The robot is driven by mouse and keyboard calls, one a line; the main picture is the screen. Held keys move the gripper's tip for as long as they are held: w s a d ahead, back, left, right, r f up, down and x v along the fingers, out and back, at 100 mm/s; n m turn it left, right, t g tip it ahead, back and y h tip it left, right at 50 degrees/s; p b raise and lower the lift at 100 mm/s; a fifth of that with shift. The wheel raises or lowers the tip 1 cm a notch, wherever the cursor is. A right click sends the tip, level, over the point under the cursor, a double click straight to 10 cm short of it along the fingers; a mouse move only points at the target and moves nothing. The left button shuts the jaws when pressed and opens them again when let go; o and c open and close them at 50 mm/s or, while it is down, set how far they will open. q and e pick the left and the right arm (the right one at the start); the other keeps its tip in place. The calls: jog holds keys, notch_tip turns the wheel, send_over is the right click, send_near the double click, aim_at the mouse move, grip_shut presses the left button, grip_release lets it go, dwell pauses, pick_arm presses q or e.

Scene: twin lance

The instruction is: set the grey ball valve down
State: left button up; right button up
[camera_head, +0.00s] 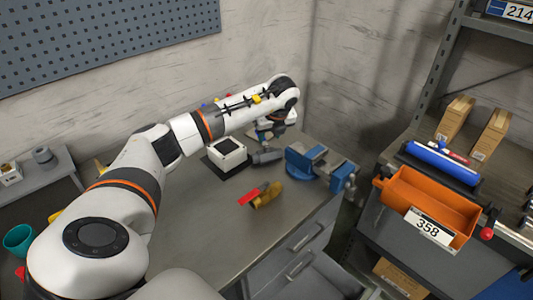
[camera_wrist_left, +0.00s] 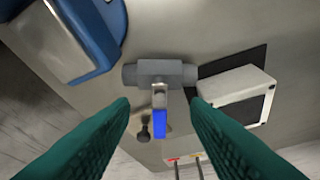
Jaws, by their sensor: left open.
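The grey ball valve (camera_wrist_left: 145,74) lies on the bench in the left wrist view, its blue handle (camera_wrist_left: 160,123) pointing toward the lower edge. In the head view the valve's grey body (camera_head: 267,157) shows beside the black mat, below my left gripper (camera_head: 270,132). In the left wrist view, my left gripper (camera_wrist_left: 160,104) is open, with a green finger on each side of the handle. Gaps show between the fingers and the handle, and the body is beyond the fingertips. My right gripper is in neither view.
A white box (camera_head: 227,148) stands on a black mat (camera_head: 223,173) left of the valve. A blue vise (camera_head: 301,163) is close on the right. A brass valve with a red handle (camera_head: 268,195) lies nearer the front. The front-left bench surface (camera_head: 195,220) is clear.

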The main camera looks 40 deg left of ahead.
aim_at(267, 145)
pick_arm(q)
jog(key=shift+p+x, duration=0.9)
jog(key=shift+x, duration=2.15)
jog(key=shift+w+r, duration=0.1)
grip_shut()
